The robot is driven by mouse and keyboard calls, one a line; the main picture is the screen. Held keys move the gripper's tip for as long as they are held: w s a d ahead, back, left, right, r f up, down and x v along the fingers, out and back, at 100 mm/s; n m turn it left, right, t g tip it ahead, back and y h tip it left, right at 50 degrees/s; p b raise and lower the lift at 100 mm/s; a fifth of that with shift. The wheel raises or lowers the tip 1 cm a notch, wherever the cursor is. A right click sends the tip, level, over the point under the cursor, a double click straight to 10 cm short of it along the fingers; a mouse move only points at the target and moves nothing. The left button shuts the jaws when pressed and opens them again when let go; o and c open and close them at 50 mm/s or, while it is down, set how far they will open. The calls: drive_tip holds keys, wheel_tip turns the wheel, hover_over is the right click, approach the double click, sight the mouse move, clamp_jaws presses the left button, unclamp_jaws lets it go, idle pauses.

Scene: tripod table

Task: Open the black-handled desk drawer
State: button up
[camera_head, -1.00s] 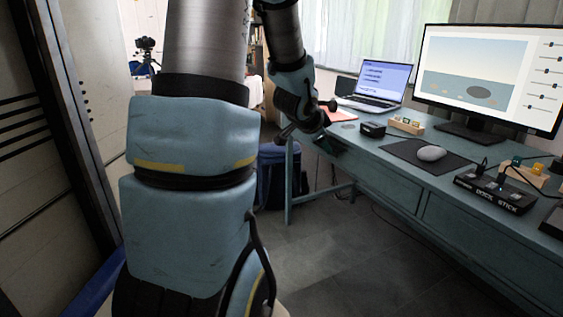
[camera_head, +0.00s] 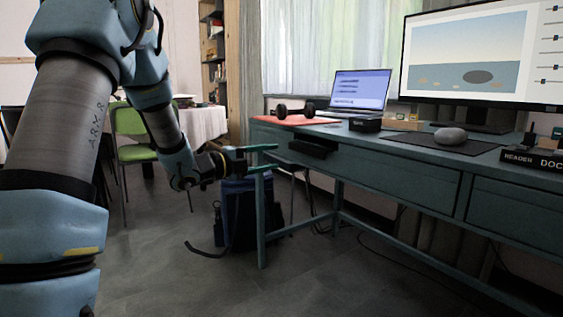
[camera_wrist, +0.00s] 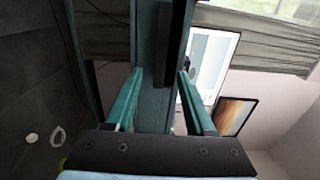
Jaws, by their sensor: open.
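The teal desk (camera_head: 262,215) stands at the right of the head view. A black handle (camera_head: 313,148) sticks out from the front of its leftmost drawer (camera_head: 350,166), which looks shut. My gripper (camera_head: 276,157) is open, just left of the handle. Its teal fingers point toward the handle, one above the other, with a visible gap before it. In the wrist view, the gripper (camera_wrist: 160,72) has nothing between its fingers. The desk front runs ahead between the fingertips, with a dark bar (camera_wrist: 163,40), probably the handle.
A green chair (camera_head: 133,130) is behind my arm. Floor in front is clear.

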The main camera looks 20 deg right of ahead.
sight(305, 153)
drive_tip(key=d, duration=0.3)
drive_tip(key=w+d+b, duration=0.1)
drive_tip(key=d, duration=0.3)
drive_tip(key=w+d, duration=0.1)
drive_tip(key=d, duration=0.2)
drive_tip(key=shift+d+b, duration=0.15)
drive_tip(key=shift+b, duration=0.25)
drive_tip(key=c, duration=0.8)
clamp_jaws()
drive_tip(key=shift+f, duration=0.2)
